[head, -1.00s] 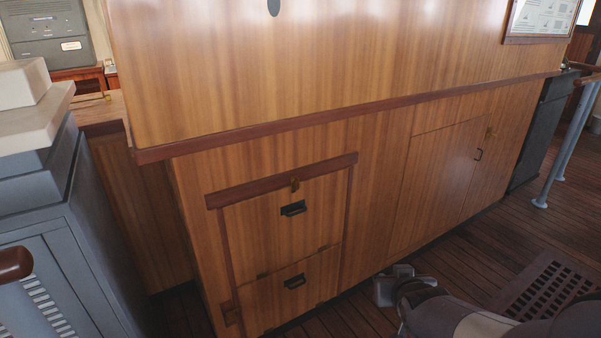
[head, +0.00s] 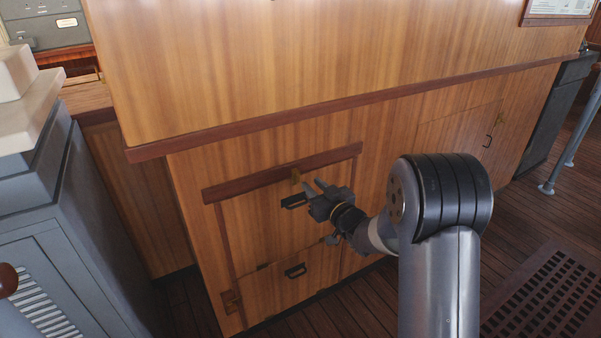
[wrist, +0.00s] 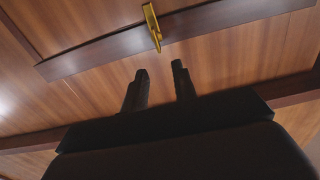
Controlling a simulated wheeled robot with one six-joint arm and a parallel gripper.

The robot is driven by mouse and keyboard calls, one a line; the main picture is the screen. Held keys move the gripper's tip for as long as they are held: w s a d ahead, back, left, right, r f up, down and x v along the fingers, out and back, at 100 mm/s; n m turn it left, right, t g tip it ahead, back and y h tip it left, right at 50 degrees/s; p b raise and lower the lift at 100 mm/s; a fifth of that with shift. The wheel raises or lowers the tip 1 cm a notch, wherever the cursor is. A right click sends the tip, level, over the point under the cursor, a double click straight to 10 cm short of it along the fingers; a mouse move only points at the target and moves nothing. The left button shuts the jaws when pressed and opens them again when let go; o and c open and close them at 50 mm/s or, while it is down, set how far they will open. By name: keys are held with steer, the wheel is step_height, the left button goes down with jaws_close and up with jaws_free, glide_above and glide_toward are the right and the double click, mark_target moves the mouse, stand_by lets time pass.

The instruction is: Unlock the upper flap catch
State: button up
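The upper flap (head: 258,220) is a wooden panel in the cabinet front with a dark pull handle (head: 294,201). Its catch is a small brass piece (head: 295,176) on the dark red rail above the flap. In the wrist view the brass catch (wrist: 153,27) lies across the rail, just beyond my fingertips. My gripper (head: 313,187) is in front of the flap's upper right part, close to the catch and apart from it. In the wrist view my gripper's two fingers (wrist: 159,72) are spread with nothing between them.
A lower flap (head: 268,285) with its own dark handle (head: 296,270) is below. A dark red ledge (head: 270,121) juts out above the rail. A grey cabinet (head: 60,220) stands at the left. A floor grating (head: 545,300) is at the right.

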mark_target(297, 179)
steer(key=x, duration=0.7)
steer(key=shift+w+a, duration=0.15)
steer(key=shift+w, duration=0.1)
steer(key=shift+c, duration=0.4)
jaws_close()
